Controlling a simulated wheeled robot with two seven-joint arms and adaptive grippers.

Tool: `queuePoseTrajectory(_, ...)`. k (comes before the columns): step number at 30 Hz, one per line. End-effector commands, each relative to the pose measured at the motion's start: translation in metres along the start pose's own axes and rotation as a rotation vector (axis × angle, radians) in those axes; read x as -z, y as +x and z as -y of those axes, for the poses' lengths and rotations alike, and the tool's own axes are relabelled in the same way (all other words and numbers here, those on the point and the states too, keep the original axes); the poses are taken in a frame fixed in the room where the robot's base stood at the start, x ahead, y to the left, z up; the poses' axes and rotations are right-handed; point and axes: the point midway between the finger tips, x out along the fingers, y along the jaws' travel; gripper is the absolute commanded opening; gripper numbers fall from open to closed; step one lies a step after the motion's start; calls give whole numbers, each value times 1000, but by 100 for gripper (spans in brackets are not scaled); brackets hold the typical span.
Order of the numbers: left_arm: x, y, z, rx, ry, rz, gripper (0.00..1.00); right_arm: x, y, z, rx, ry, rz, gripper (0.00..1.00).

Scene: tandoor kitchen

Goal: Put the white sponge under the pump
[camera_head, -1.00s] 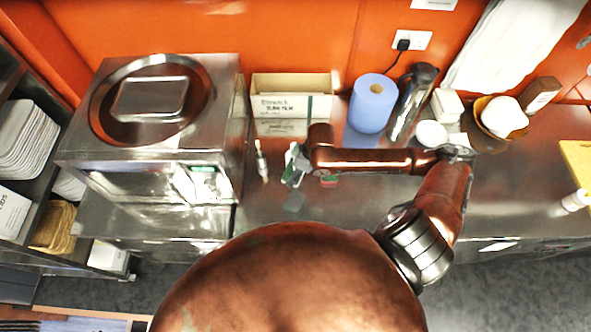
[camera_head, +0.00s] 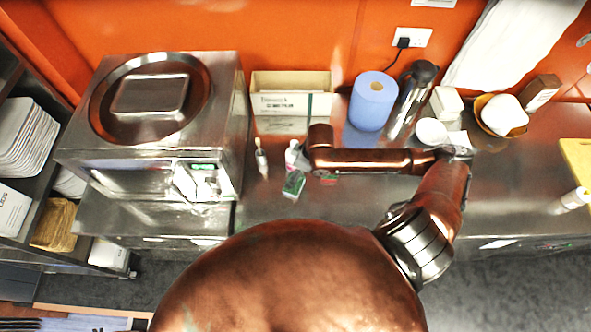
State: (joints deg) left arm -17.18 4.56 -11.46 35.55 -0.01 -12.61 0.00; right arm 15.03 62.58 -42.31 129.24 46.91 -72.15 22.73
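My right arm comes in from the right and reaches left over the steel counter. Its wrist end is beside a small white upright item (camera_head: 292,153), perhaps a bottle; I cannot tell if it is the pump. A green and pale block (camera_head: 293,184) is just in front of that item. A small red and green piece (camera_head: 328,179) shows below the forearm. The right gripper's fingers cannot be made out, being small or hidden by the wrist. No clearly white sponge can be identified. My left gripper is not in view.
A steel oven-like unit (camera_head: 150,120) stands on the left. Behind the arm are an open carton (camera_head: 290,104), a blue paper roll (camera_head: 373,100) and a dark flask (camera_head: 412,98). White containers (camera_head: 446,103) and a brown bowl (camera_head: 484,103) stand to the right.

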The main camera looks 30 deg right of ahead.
Motion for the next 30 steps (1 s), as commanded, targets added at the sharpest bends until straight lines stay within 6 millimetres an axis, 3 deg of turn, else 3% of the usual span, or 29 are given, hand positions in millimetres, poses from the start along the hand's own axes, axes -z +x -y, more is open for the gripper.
queuePoseTrajectory(7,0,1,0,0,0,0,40,1,-2,0,-1,0,-1,85)
queuePoseTrajectory(11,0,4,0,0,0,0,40,5,-14,-1,-2,-1,-3,85)
queuePoseTrajectory(24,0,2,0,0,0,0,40,4,-105,-1,-4,-2,0,85)
queuePoseTrajectory(30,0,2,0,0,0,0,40,4,-127,-1,-1,1,0,85)
